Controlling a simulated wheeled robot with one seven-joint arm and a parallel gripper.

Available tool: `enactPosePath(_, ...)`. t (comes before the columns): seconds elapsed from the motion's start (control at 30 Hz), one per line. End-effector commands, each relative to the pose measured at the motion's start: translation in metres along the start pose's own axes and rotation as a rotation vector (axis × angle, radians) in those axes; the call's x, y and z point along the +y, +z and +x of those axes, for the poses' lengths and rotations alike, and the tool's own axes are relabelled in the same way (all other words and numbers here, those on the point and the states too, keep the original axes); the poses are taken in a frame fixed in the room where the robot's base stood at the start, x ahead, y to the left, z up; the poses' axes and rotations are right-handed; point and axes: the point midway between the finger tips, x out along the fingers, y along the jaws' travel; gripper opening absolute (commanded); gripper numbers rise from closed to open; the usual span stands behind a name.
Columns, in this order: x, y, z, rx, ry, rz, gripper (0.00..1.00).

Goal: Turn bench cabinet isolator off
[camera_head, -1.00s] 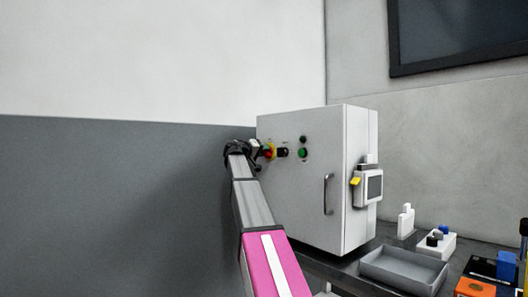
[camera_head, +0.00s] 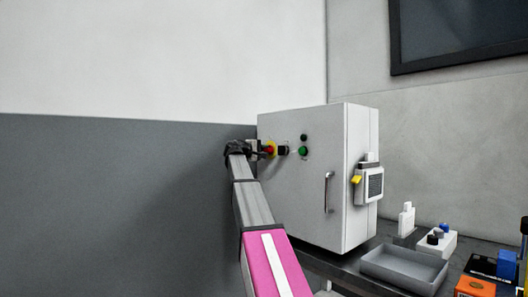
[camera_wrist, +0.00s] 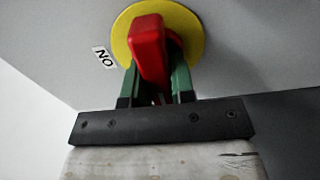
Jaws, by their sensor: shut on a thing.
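The bench cabinet (camera_head: 310,195) is a light grey box with a door handle. Its isolator (camera_head: 271,148) is a red knob on a yellow disc, at the upper left of the front. In the wrist view the red handle (camera_wrist: 148,38) stands out from the yellow disc (camera_wrist: 192,30), and a label reading "ON" (camera_wrist: 104,57) sits to its left, tilted. My gripper (camera_wrist: 153,82) has its green fingers either side of the handle and is shut on it. In the head view my gripper (camera_head: 254,149) partly hides the isolator.
A black knob (camera_head: 284,150) and a green button (camera_head: 303,151) sit right of the isolator. A panel with a yellow part (camera_head: 370,184) is on the cabinet's side. A grey tray (camera_head: 405,268) and small items stand on the bench at right.

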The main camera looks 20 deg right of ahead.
Motion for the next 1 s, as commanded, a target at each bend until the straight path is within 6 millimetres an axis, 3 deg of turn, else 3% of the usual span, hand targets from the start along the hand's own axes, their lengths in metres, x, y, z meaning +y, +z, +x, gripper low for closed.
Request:
enactPosePath(0.53, -0.0013, -0.0001, -0.0006, 0.002, -0.002, -0.026, 0.0)
enactPosePath(0.57, -0.0013, -0.0001, -0.0006, 0.001, -0.002, -0.026, 0.3)
enactPosePath(0.6, -0.0012, -0.0002, -0.0006, 0.001, -0.002, -0.026, 0.43)
enactPosePath(0.63, -0.0012, -0.0001, -0.0006, 0.001, -0.001, -0.026, 0.49)
enactPosePath(1.0, -0.0008, 0.0001, -0.0055, 0.001, -0.001, -0.024, 0.49)
